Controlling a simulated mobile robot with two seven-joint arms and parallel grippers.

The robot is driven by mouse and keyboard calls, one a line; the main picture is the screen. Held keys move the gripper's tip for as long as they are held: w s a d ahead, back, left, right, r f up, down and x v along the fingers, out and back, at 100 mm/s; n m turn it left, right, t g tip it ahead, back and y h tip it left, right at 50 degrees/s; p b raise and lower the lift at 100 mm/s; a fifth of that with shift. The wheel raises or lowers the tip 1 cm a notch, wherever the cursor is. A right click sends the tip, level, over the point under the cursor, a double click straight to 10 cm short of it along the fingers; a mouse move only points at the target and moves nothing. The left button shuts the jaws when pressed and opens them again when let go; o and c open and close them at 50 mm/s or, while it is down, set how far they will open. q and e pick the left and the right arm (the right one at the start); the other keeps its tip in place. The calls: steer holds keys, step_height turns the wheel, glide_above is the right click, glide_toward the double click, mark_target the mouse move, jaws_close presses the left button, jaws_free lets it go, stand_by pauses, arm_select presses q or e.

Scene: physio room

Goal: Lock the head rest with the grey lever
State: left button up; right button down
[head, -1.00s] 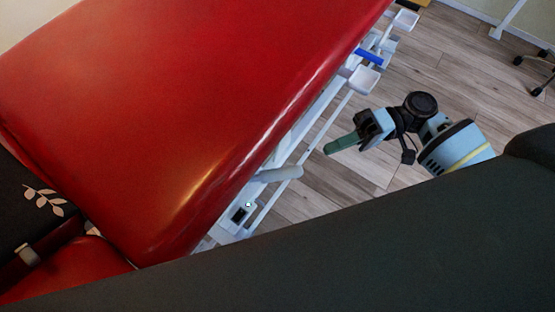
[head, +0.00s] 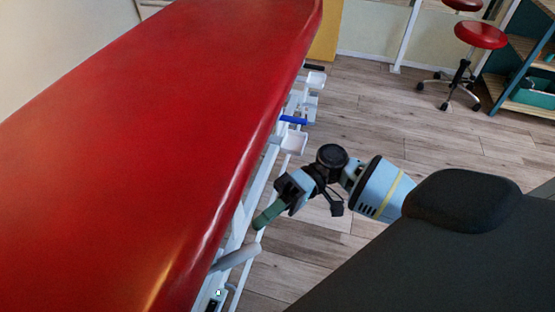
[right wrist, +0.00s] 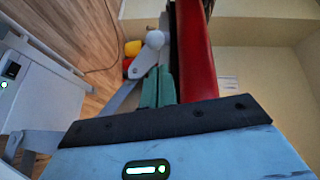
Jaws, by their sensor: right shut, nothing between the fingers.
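The red treatment couch (head: 150,140) fills the left of the head view. A light grey, rounded bar (head: 236,257), which looks like the grey lever, sticks out from under its near side. My right gripper (head: 258,224) has green fingers, shut and empty, just above and right of the bar in the picture; whether they touch I cannot tell. In the right wrist view the shut fingers (right wrist: 158,88) point along the couch's red edge (right wrist: 196,55). A grey arm with a round end (right wrist: 155,39) lies just beyond them. No head rest is clearly identifiable. My left gripper is out of view.
A blue handle (head: 293,120) and white brackets (head: 295,142) line the couch's side frame. A red stool (head: 480,36) and a shelf (head: 530,80) stand at the far right. The wooden floor (head: 370,100) between is clear.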

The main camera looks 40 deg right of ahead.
mark_target(224, 264)
steer(key=a, duration=0.4)
steer(key=shift+s+a+f, duration=0.1)
steer(key=shift+s+a, duration=0.05)
steer(key=shift+s, duration=0.1)
steer(key=shift+s+p, duration=0.1)
steer(key=shift+p, duration=0.2)
